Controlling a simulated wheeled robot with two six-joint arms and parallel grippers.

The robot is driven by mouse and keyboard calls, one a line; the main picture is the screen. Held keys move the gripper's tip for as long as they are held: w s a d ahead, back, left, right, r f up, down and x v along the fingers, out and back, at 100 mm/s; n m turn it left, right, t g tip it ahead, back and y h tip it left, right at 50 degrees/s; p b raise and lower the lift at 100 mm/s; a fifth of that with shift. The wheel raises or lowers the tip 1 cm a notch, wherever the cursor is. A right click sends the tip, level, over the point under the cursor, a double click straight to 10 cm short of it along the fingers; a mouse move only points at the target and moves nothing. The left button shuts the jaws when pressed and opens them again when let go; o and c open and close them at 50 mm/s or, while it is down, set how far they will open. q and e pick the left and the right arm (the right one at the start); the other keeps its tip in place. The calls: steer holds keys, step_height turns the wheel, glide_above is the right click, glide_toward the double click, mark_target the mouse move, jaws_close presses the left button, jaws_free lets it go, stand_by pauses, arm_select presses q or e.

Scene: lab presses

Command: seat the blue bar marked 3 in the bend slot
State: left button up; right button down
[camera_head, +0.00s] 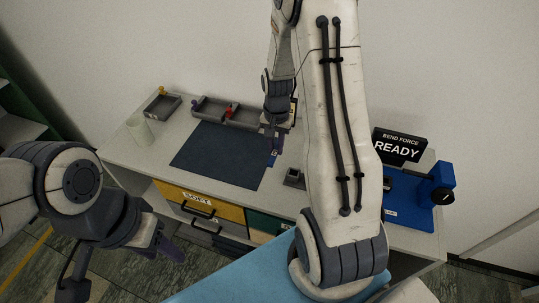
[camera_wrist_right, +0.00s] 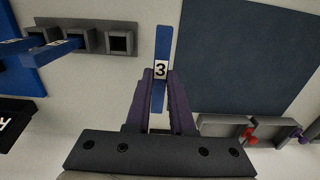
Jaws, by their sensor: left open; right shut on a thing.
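In the right wrist view the blue bar marked 3 (camera_wrist_right: 161,45) is between the purple fingers of my right gripper (camera_wrist_right: 160,88), its number label facing the camera. In the head view this bar (camera_head: 273,158) shows as a small blue piece below my right gripper (camera_head: 274,140), beside the dark mat. Its height over the table is unclear. A row of grey sockets (camera_wrist_right: 104,42) is apart from the bar in the wrist view; the one nearest the bar is empty. Two other blue bars (camera_wrist_right: 60,49) reach the other sockets. My left gripper (camera_head: 166,246) is open and empty, in front of the drawers.
A blue press (camera_head: 412,205) stands at the right below a "BEND FORCE READY" sign (camera_head: 399,146). A dark mat (camera_head: 215,153) covers the table's middle. Grey trays (camera_head: 242,115) with small coloured pieces and a pale cup (camera_head: 139,129) stand behind and left. My right arm hides part of the table.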

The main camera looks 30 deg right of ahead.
mark_target(276, 169)
step_height(276, 169, down, 7)
steer(key=shift+s+f+p, duration=0.1)
steer(key=shift+p, duration=0.5)
steer(key=shift+f, duration=0.35)
steer(key=shift+f, duration=0.1)
steer(key=c, duration=0.8)
jaws_free()
